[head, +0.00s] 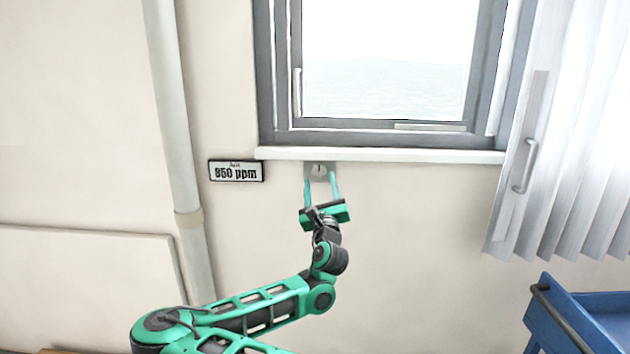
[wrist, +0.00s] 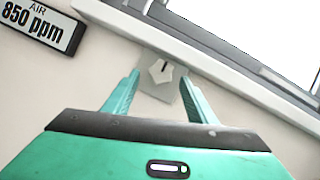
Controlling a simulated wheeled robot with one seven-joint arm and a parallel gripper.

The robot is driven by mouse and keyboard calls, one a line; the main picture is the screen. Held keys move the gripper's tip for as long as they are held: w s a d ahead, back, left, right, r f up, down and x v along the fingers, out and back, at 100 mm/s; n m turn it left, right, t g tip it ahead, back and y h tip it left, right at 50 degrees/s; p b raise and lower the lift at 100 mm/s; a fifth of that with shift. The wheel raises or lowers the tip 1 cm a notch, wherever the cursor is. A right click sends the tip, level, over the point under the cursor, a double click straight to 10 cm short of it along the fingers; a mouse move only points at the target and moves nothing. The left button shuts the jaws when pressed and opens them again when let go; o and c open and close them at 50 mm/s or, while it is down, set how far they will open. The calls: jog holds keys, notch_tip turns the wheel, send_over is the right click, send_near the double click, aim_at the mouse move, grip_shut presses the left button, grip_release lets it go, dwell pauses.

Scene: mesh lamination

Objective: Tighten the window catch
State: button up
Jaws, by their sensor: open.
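A small grey plate with a pale, angular knob, which looks like the window catch (head: 319,170), is on the wall just under the window sill. In the wrist view the knob (wrist: 160,72) shows a dark mark on its top. My gripper (head: 321,177) is open in front of the plate, its two teal fingers reaching up. In the wrist view the fingertips (wrist: 159,82) stand to the left and right of the knob, with a gap on both sides. I cannot tell how far the tips are from the wall.
The white sill (head: 380,155) juts out just above the plate under the grey-framed window (head: 265,75). An air sign (head: 236,171) reading 850 ppm is to the left, beside a vertical pipe (head: 172,110). A pale curtain (head: 565,130) and blue cart (head: 590,315) are at right.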

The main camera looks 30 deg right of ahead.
aim_at(317, 173)
jog(key=shift+x, duration=1.7)
jog(key=c, duration=1.1)
jog(key=shift+a, duration=0.2)
